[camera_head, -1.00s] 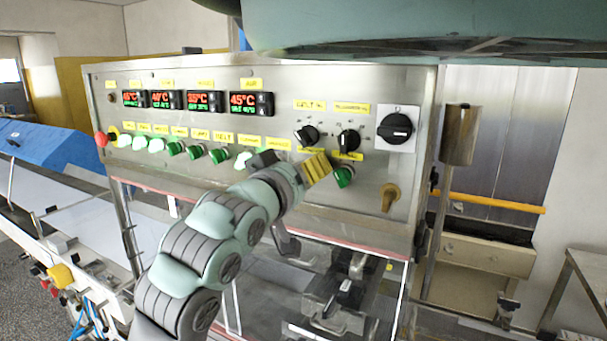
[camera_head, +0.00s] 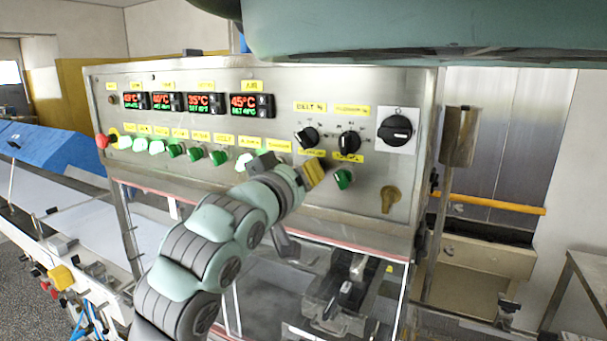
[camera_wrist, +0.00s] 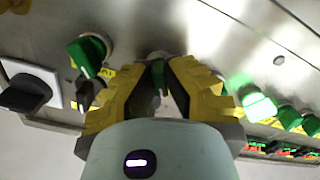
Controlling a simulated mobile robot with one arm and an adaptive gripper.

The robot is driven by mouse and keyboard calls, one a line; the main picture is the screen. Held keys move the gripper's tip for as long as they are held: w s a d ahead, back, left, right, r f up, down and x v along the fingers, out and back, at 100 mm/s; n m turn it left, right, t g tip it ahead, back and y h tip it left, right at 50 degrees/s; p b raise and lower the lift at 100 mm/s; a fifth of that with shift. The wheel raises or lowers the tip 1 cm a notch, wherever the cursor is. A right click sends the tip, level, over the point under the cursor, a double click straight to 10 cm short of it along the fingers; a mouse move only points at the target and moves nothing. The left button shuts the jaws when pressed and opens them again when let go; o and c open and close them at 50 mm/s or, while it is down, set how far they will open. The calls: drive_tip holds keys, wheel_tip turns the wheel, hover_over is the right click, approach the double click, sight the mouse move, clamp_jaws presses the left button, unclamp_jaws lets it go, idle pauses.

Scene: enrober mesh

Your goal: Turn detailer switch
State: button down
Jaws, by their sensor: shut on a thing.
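The control panel (camera_head: 300,230) carries a row of switches; its labels are too small to read surely. My gripper (camera_head: 311,171) is at the panel, right of a lit green switch (camera_head: 244,161) and left of a dark green switch (camera_head: 344,178). In the wrist view, its yellow-padded fingers (camera_wrist: 159,82) are shut around a green switch (camera_wrist: 157,78) in that row. Only a sliver of this switch and its grey collar shows between the fingers. In the head view my gripper hides it, so its angle is unclear.
Two black knobs (camera_head: 307,137) (camera_head: 348,142) and a large black rotary switch (camera_head: 395,129) sit above right. A brass-coloured key-like handle (camera_head: 390,197) is lower right. A red button (camera_head: 102,141) is at the panel's left end. Temperature displays (camera_head: 252,105) glow above the row.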

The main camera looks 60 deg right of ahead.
drive_tip(key=shift+f+b, duration=0.25)
drive_tip(key=shift+b, duration=0.55)
drive_tip(key=shift+f+b, duration=0.15)
drive_tip(key=shift+b, duration=0.4)
drive_tip(key=m+b, duration=0.1)
drive_tip(key=b, duration=0.3)
drive_tip(key=shift+f+m+b, duration=0.1)
drive_tip(key=shift+m+b, duration=0.25)
drive_tip(key=shift+m, duration=0.05)
drive_tip(key=m+b, duration=0.1)
drive_tip(key=b, duration=0.3)
drive_tip(key=shift+m, duration=0.4)
drive_tip(key=m+b, duration=0.3)
drive_tip(key=b, duration=0.2)
drive_tip(key=m+b, duration=0.2)
drive_tip(key=shift+r+m, duration=0.2)
drive_tip(key=shift+m, duration=0.1)
drive_tip(key=shift+d+m+b, duration=0.1)
drive_tip(key=shift+m+b, duration=0.7)
drive_tip(key=shift+m, duration=0.4)
drive_tip(key=shift+r+m, duration=0.1)
drive_tip(key=shift+m, duration=0.2)
